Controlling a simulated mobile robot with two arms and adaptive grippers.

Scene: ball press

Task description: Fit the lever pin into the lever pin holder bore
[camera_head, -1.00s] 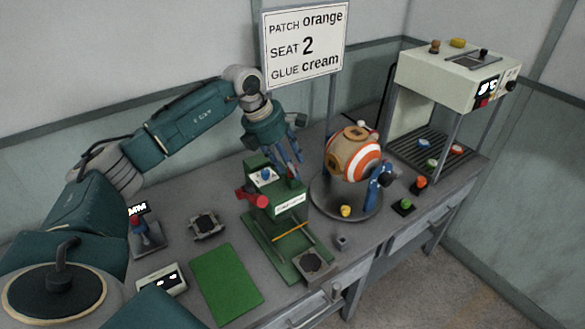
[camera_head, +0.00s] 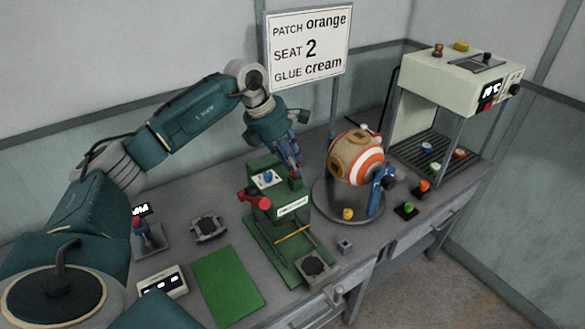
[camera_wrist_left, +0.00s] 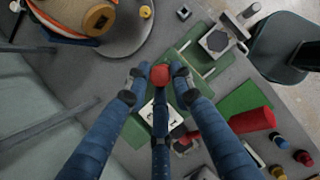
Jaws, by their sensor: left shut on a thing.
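My left gripper (camera_head: 297,172) points down over the back right of the green press (camera_head: 266,206). Its fingers are closed around a small red piece, probably the lever pin (camera_wrist_left: 160,75), whose rounded red end shows between the fingertips in the left wrist view. The fingers hide the rest of it. The press has a thick red handle (camera_head: 253,198) on its left side, also seen in the left wrist view (camera_wrist_left: 251,120). The lever pin holder bore cannot be made out; the fingers and held piece cover that part of the press. My right gripper is not in view.
An orange-and-white striped ball (camera_head: 357,157) stands on a round turntable (camera_head: 330,204) close to the right of the gripper. A sign (camera_head: 308,45) stands behind. A green mat (camera_head: 227,284) and a small grey block (camera_head: 345,246) lie in front.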

